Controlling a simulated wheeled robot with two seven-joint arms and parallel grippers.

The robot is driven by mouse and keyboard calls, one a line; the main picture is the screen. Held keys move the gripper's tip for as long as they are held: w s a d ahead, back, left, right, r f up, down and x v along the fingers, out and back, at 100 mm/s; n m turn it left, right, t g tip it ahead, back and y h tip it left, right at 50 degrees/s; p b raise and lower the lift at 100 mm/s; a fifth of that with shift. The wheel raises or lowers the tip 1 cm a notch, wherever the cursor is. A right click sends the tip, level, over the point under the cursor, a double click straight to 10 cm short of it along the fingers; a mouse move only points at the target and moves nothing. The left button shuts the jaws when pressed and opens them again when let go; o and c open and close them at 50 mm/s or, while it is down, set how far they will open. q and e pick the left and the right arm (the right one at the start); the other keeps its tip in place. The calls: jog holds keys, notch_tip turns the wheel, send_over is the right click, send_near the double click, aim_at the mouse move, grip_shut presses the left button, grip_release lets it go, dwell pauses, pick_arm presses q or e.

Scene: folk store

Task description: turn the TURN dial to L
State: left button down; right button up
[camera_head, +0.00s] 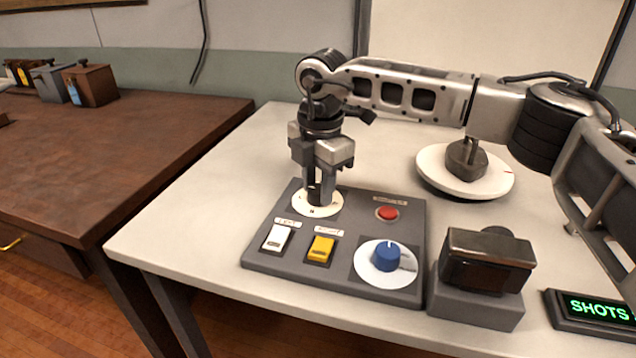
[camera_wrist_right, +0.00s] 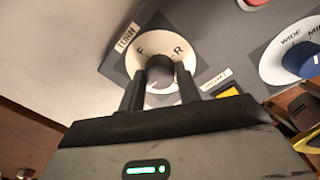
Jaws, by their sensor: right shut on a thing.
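The TURN dial has a white round plate (camera_head: 304,208) at the back left corner of a grey control panel (camera_head: 345,222). In the right wrist view the plate (camera_wrist_right: 160,42) bears the letters F and R, beside a TURN label (camera_wrist_right: 128,38). Its dark knob (camera_wrist_right: 160,76) is between the fingertips. My right gripper (camera_head: 319,197) points down onto the dial and is shut on the knob; it also shows in the wrist view (camera_wrist_right: 159,82). The L mark and the knob's pointer cannot be made out clearly. My left gripper is not in view.
The panel also holds a white switch (camera_head: 276,238), a yellow switch (camera_head: 321,249), a red button (camera_head: 387,213) and a blue dial (camera_head: 387,256). A dark camera-like box (camera_head: 487,262), a SHOTS display (camera_head: 597,308) and a white turntable (camera_head: 437,172) stand to the right.

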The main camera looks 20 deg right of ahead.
jog(key=shift+w, duration=0.1)
jog(key=o, duration=1)
jog(key=shift+r, duration=0.1)
jog(key=r, duration=1)
jog(key=s+r, duration=0.1)
jog(key=r, duration=0.4)
jog(key=shift+d+r, duration=0.2)
jog(key=shift+r, duration=0.2)
